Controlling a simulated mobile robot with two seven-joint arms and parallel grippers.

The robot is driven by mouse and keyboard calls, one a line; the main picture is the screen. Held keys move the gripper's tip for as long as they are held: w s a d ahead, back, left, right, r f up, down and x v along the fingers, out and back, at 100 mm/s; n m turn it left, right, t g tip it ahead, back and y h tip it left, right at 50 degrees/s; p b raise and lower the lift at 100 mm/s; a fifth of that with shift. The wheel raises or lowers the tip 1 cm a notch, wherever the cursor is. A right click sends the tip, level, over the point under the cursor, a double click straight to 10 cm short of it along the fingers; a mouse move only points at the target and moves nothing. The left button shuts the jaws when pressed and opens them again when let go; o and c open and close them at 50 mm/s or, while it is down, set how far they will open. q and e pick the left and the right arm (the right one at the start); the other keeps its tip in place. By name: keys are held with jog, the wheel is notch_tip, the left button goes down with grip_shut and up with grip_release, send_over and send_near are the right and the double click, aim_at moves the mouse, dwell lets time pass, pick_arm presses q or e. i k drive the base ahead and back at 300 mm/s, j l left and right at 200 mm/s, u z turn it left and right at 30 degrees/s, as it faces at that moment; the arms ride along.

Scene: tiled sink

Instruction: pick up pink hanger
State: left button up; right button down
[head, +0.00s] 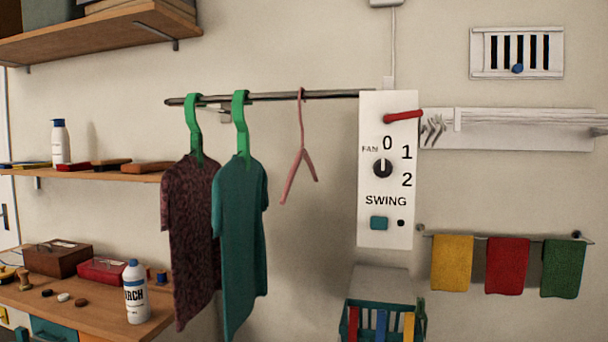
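The pink hanger (300,160) hangs by its hook from a dark metal rail (330,95) on the wall, in the middle of the head view. It is bare and seen at an angle. To its left on the same rail hang a teal shirt (240,240) and a dark patterned shirt (190,240), each on a green hanger. A white fan control panel (386,225) stands to its right, by the rail's right end. Neither of my grippers is in view.
A wooden counter (100,322) with a white bottle (136,292) and boxes is at lower left, shelves above. A teal basket (384,320) stands below the panel. Yellow, red and green cloths (507,266) hang at right. The wall under the pink hanger is clear.

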aim_at(302, 152)
jog(key=i+j+z, duration=0.1)
jog(key=j, duration=0.25)
jog(key=i+j+z, duration=0.1)
jog(key=j, duration=0.3)
jog(key=i+j+z, duration=0.1)
jog(key=i+j, duration=0.15)
jog(key=i+j+z, duration=0.1)
jog(key=j, duration=0.4)
